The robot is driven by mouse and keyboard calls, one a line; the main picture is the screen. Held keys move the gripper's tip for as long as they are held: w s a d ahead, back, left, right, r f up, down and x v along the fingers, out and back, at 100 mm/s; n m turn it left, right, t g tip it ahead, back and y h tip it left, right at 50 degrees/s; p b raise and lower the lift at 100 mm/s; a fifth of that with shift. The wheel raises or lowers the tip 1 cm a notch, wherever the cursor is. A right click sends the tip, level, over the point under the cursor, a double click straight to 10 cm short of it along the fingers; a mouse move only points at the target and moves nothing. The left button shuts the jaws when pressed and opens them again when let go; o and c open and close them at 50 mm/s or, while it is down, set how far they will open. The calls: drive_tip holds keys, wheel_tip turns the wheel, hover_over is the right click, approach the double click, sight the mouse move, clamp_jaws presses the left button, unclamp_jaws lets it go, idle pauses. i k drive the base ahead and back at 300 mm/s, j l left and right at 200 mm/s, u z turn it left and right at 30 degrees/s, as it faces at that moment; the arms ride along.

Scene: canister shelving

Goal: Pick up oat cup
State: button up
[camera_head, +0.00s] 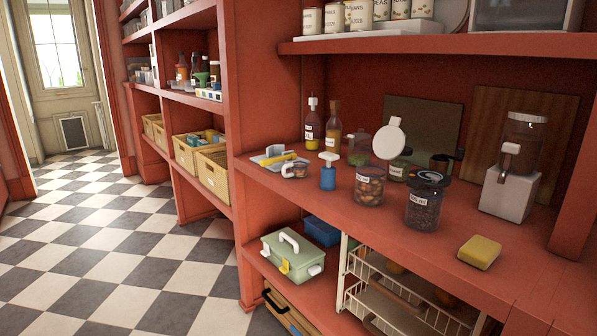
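No label that reads as oat is legible on the red shelf counter (330,212). A small clear cup (298,170) with a pale label stands at the counter's left, in front of a tray (272,157) with a yellow item. A glass jar (369,186) with brown contents and a labelled jar (425,203) with dark contents stand toward the middle. A jar with a raised round white lid (389,141) stands behind them. I cannot tell for certain which is the oat cup. My gripper is not in view.
A blue pump bottle (328,174) stands right beside the small cup. A yellow sponge (479,251) lies near the front edge, and a dispenser (512,170) stands at right. An upper shelf (440,44) overhangs the counter. The checkered floor (120,250) at left is clear.

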sight(298, 166)
drive_tip(key=i+j+z, duration=0.1)
drive_tip(key=z, duration=0.65)
drive_tip(key=i+j+z, duration=0.2)
drive_tip(key=j+z, duration=0.2)
drive_tip(key=j, duration=0.2)
drive_tip(key=i+j+z, duration=0.35)
drive_tip(key=j+z, duration=0.15)
drive_tip(key=j, duration=0.85)
drive_tip(key=i+j, duration=0.1)
drive_tip(key=j, duration=1.05)
drive_tip(key=i+j, duration=0.15)
drive_tip(key=j, duration=0.45)
